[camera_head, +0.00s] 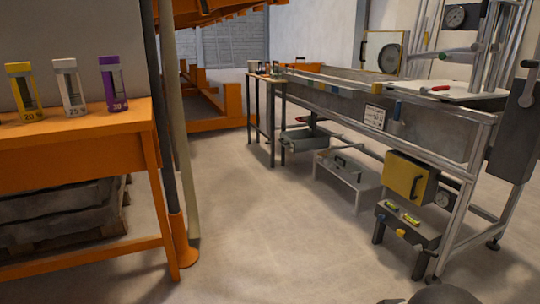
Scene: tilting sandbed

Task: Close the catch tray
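A grey shallow tray (306,139), which looks like the catch tray, sits low under the far end of the long sandbed (335,97). It sticks out past the sandbed's near side toward the open floor, so it looks pulled out. Its inside and runners are too small to make out. My gripper does not show clearly. Only a dark rounded shape, perhaps part of my arm, shows at the bottom edge, far from the tray.
A low white stand (348,184) with a dark handled item stands under the sandbed. A yellow box (409,180) and grey step (408,224) are nearer. An orange bench (80,143) with three labelled tubes stands left. The middle floor is clear.

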